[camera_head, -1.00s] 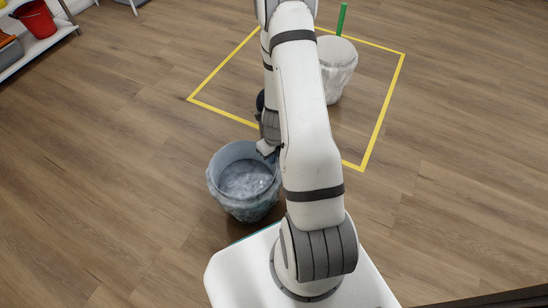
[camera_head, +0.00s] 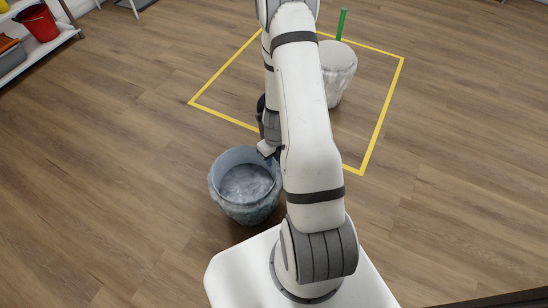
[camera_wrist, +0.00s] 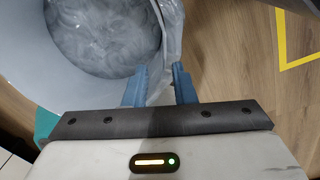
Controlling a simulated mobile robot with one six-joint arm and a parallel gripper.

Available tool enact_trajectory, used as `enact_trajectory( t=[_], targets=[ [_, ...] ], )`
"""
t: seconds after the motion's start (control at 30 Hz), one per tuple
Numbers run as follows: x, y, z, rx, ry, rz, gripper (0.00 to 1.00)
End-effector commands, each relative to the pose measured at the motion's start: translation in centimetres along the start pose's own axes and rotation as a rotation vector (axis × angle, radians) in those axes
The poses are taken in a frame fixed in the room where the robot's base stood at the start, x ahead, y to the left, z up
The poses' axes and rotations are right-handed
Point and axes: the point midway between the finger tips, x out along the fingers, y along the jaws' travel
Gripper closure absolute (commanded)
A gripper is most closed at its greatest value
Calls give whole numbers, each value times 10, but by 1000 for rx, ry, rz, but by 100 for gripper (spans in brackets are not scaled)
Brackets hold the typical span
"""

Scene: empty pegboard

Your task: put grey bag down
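The grey bag (camera_head: 246,209), bluish grey and bucket-shaped with an open top, is upright at the left of my arm. Its inside (camera_wrist: 105,40) fills the upper left of the wrist view. My gripper (camera_wrist: 159,70) shows two blue fingers either side of the bag's folded edge, one inside and one outside, with a narrow gap filled by the film. It appears shut on this edge. In the head view the gripper is mostly hidden behind my arm. I cannot tell for sure whether the bag's underside touches the floor.
A yellow taped outline (camera_head: 383,115) lies on the wooden floor beyond the bag. A whitish bin or bag (camera_head: 339,78) and a green post (camera_head: 341,24) stand near its back right. A shelf with a red bucket (camera_head: 38,23) is far left. Floor left of the bag is clear.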

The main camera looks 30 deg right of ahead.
Motion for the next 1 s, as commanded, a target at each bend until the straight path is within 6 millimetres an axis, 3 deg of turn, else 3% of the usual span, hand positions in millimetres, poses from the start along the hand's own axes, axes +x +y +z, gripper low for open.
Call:
enact_trajectory(
  t=[0.03,0.3,0.67,0.77,0.87,1.0],
  targets=[
    [-18,0,0,0,-1,0,76],
    [-68,0,0,0,-2,-1,76],
    [-103,1,2,-25,-4,-1,76],
    [-122,7,7,-147,-14,-2,76],
    [-158,21,13,-393,-30,-6,76],
    [-219,48,15,-852,-49,-24,76]
  ],
)
